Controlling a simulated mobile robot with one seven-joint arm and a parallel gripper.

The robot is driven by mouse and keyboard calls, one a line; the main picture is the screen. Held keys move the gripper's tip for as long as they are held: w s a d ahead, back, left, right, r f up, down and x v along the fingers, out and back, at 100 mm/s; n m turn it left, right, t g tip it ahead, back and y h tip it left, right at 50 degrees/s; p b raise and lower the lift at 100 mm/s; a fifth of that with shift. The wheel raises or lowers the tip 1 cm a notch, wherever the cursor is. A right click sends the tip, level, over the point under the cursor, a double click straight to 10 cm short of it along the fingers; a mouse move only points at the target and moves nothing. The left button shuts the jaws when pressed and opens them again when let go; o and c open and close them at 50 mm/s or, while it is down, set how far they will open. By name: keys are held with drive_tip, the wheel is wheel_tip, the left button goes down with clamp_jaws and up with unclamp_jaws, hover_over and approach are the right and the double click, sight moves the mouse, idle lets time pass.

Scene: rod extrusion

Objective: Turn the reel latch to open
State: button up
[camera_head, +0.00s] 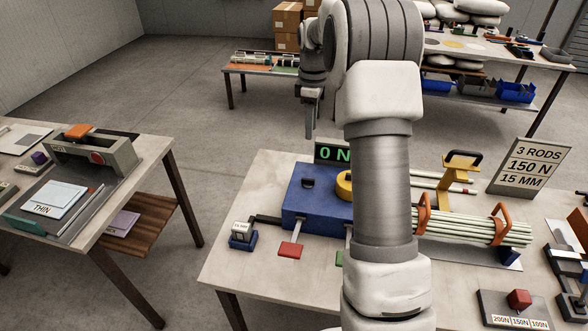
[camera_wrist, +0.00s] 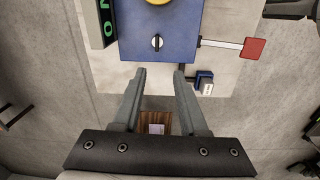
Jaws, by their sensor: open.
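A blue machine box (camera_head: 318,208) stands on the middle table. It carries a small black knob (camera_head: 308,183) that looks like the reel latch; the wrist view shows this knob (camera_wrist: 157,43) with a white bar upright in the picture. The yellow reel (camera_head: 344,186) is partly hidden behind my arm, and its edge (camera_wrist: 158,2) shows at the top of the wrist view. My gripper (camera_head: 310,134) is above the table area in the head view. In the wrist view my gripper (camera_wrist: 160,72) is open and empty, its fingertips pointing towards the knob, apart from it.
A green "0 N" display (camera_head: 333,153) stands behind the box. A red paddle (camera_head: 291,250) and a small labelled blue block (camera_head: 242,238) sit beside it. Bundled rods (camera_head: 475,228) lie right. A sign (camera_head: 532,168) reads 3 rods, 150 N, 15 mm.

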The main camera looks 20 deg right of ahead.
drive_tip(key=w+f, duration=0.1)
drive_tip(key=f, duration=0.1)
drive_tip(key=p, duration=0.1)
approach(308, 179)
drive_tip(key=shift+n, duration=0.4)
wheel_tip(308, 179, down, 9)
drive_tip(key=shift+w+r, duration=0.15)
clamp_jaws()
